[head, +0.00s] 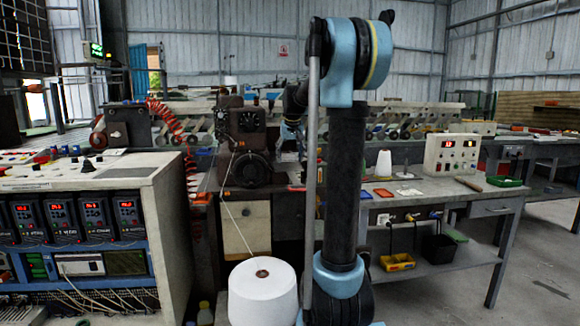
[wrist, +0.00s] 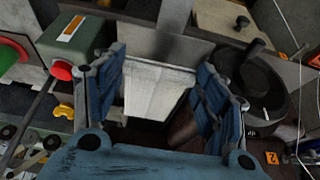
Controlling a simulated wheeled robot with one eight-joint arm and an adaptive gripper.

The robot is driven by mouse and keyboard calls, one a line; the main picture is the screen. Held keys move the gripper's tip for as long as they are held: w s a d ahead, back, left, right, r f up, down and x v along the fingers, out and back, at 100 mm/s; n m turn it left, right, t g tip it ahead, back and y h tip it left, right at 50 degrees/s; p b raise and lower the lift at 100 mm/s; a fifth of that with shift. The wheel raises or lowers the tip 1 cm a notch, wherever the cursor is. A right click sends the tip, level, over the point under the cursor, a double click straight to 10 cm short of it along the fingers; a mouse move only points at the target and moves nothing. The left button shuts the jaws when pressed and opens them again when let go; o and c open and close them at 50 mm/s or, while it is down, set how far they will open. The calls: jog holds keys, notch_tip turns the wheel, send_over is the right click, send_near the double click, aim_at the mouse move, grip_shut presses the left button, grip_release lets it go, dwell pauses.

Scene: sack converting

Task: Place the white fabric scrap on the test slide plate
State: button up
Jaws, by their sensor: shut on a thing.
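In the wrist view my gripper (wrist: 162,84) has its two blue padded fingers on either side of a white piece (wrist: 152,92), which I take to be the white fabric scrap. The gripper is shut on it, and its lower end is partly hidden by the blue palm.
The bench (head: 450,197) at right carries a white cone (head: 383,164), a control box with red displays (head: 451,154) and a green tray (head: 504,181). A large white yarn cone (head: 262,292) stands in front. A control cabinet (head: 170,220) fills the left. A red button (wrist: 61,70) shows in the wrist view.

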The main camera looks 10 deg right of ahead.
aim_at(302, 190)
jog(key=shift+f, duration=1.75)
jog(key=shift+f, duration=0.1)
jog(key=o, duration=0.8)
jog(key=shift+o, duration=0.2)
jog(key=v, duration=1.2)
jog(key=shift+g, duration=0.6)
jog(key=s+f, duration=0.4)
jog(key=s, duration=0.3)
jog(key=s+f, duration=0.5)
jog(key=s, duration=0.2)
jog(key=s+f, duration=0.4)
jog(key=s, duration=0.3)
jog(key=shift+s+f, duration=0.2)
jog(key=shift+s, duration=0.2)
jog(key=s+f+g, duration=0.1)
jog(key=s+f, duration=1.6)
jog(key=f, duration=0.1)
jog(key=shift+s+d+f, duration=0.15)
jog(key=shift+s+d, duration=0.05)
jog(key=shift+s, duration=0.2)
